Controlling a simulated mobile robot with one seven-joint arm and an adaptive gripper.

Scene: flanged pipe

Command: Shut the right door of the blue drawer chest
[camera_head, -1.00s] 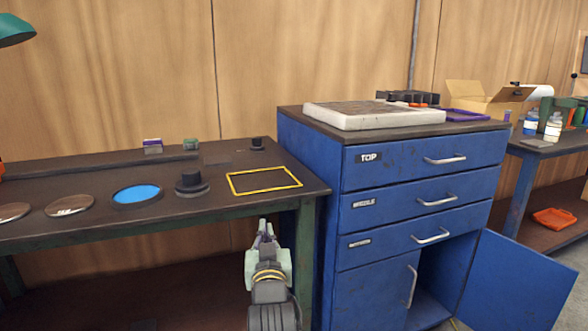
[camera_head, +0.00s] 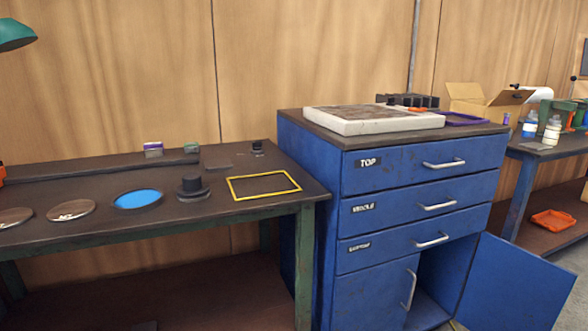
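The blue drawer chest (camera_head: 319,200) stands right of the middle in the head view. Its three drawers, labelled from TOP downward, are shut. Its right door (camera_head: 515,285) is swung wide open to the right, and the dark inside of the lower compartment shows. The left door (camera_head: 368,296) with its upright silver handle is shut. The bottom of the right door is cut off by the frame. My gripper is not in this view.
A green-legged workbench (camera_head: 230,220) with a yellow outlined rectangle (camera_head: 264,186) and round discs stands to the left. A grey slab (camera_head: 375,121) lies on the chest. A second bench on the right has an orange tray (camera_head: 553,219) on its lower shelf.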

